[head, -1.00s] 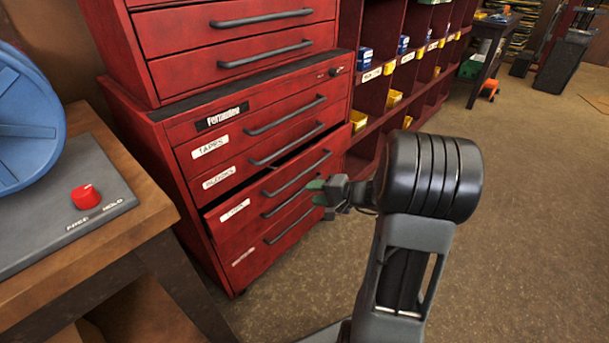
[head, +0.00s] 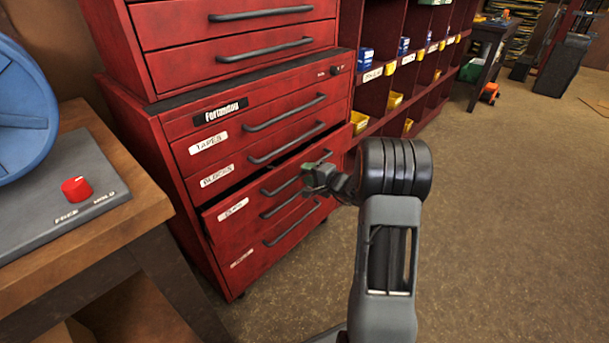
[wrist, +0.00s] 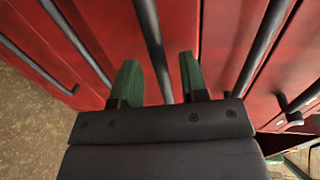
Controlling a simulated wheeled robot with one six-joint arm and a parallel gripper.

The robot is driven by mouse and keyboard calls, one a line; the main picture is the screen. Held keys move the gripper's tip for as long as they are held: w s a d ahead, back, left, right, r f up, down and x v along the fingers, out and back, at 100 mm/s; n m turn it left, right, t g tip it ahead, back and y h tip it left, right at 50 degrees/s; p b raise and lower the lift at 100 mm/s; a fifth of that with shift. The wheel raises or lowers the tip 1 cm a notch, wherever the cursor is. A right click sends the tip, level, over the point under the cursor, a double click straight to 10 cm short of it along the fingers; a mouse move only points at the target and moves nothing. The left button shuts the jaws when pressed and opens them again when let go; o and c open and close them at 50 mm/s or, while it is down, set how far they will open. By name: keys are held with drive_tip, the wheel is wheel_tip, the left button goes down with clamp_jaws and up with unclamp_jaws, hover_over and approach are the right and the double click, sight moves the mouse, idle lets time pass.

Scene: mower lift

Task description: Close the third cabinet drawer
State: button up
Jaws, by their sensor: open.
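The red cabinet (head: 180,150) has labelled drawers with dark bar handles. Its third drawer (head: 232,212), below the one labelled BLOCKS, stands partly out, with a dark gap along its top edge. My gripper (head: 318,172) is at the right part of this drawer's front and hides some of it. In the wrist view my gripper (wrist: 158,75) is open, its two green fingertips apart. A dark handle bar (wrist: 152,40) runs between them in the picture; I cannot tell whether they touch it. An open drawer interior with small items shows at the lower right of the wrist view.
A wooden bench (head: 120,232) with a grey panel, red knob (head: 76,188) and blue wheel (head: 25,110) stands at the left. A red shelf unit with yellow bins (head: 360,121) stands right of the cabinet. The floor (head: 500,220) at the right is clear.

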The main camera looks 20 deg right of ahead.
drive_tip(key=shift+x, duration=1)
clamp_jaws()
